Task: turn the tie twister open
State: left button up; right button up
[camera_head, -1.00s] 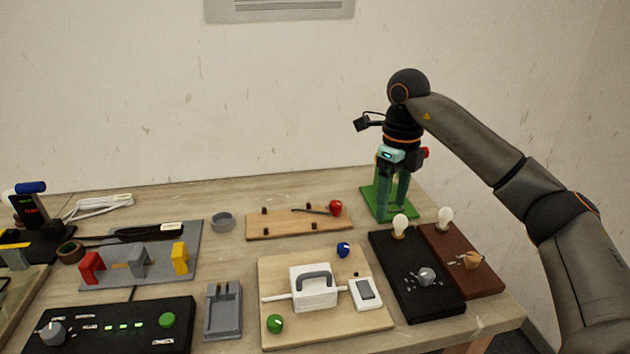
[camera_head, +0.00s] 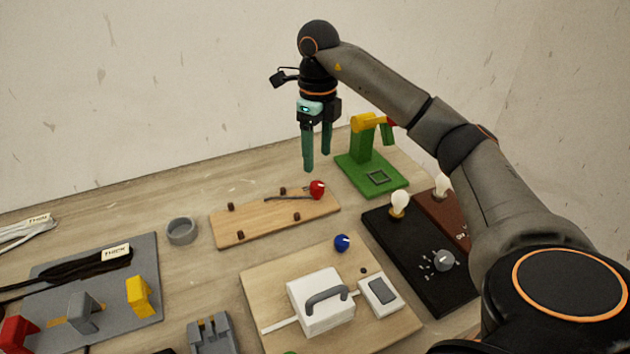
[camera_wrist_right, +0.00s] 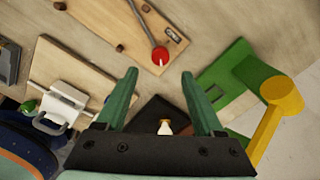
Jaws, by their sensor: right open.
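A wooden board (camera_head: 262,220) with dark pegs carries a thin dark lever (camera_head: 287,198) ending in a red knob (camera_head: 317,189). My right gripper (camera_head: 317,160) hangs above and behind the knob, fingers pointing down, open and empty. In the right wrist view, the red knob (camera_wrist_right: 160,57) appears just beyond the gap between the open fingertips (camera_wrist_right: 160,75), apart from them. My left gripper is not in view.
A green stand (camera_head: 362,150) with a yellow top arm (camera_head: 370,122) stands right of the gripper. A board with a white clamp box (camera_head: 318,312) and a blue knob (camera_head: 342,242) lies in front. A grey ring (camera_head: 181,231) sits left. Bulbs stand on a black panel (camera_head: 395,240) and a brown panel.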

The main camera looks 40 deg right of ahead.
aim_at(317, 184)
notch_tip(317, 184, down, 8)
jog(key=shift+w+f, duration=0.1)
dwell(0.4)
grip_shut()
dwell(0.3)
